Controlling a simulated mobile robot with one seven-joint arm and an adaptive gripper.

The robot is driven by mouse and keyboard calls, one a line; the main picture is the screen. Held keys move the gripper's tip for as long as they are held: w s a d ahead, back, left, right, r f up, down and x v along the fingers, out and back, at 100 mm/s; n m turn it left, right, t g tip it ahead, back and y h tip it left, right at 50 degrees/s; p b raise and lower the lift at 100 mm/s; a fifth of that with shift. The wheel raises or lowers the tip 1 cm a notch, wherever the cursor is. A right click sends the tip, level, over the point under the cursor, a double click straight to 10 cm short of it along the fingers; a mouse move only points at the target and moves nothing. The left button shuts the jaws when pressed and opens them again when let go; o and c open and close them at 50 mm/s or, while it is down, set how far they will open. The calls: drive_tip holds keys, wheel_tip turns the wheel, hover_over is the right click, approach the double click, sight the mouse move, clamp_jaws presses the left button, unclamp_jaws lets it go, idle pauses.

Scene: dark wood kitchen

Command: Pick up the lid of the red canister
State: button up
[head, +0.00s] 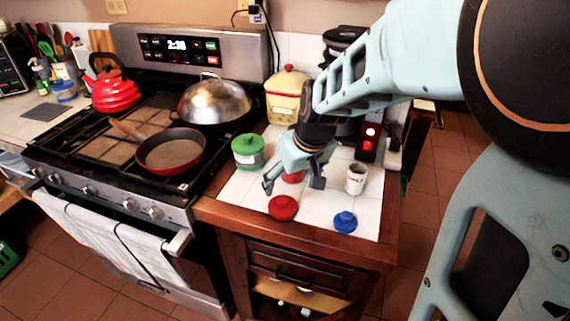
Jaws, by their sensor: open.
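A round red lid (283,208) with a knob on top shows near the front of the white tiled counter; whether it lies flat on the tiles is hard to tell. A second red object (293,177), perhaps the red canister, is mostly hidden behind and below my gripper. My gripper (292,186) is open and points down over the counter, its fingers spread to either side of this second red object. The red lid is in front of the fingers, nearer the counter's front edge. I see nothing held in the fingers.
A blue lid (345,222) and a white mug (356,180) stand to the right. A green canister (248,152) stands left, by the stove with a red pan (170,152). A yellow canister (287,98) with a red lid and a dark appliance are behind.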

hover_over(283, 199)
drive_tip(key=s+d, duration=0.1)
drive_tip(key=s, duration=0.1)
wheel_tip(283, 199, down, 4)
drive_tip(key=shift+s+f, duration=0.15)
drive_tip(key=shift+f, duration=0.05)
drive_tip(key=shift+x, duration=3.15)
drive_tip(key=shift+r, duration=0.1)
drive_tip(key=shift+c, duration=0.6)
drive_tip(key=c, duration=0.9)
drive_tip(key=shift+r, duration=0.1)
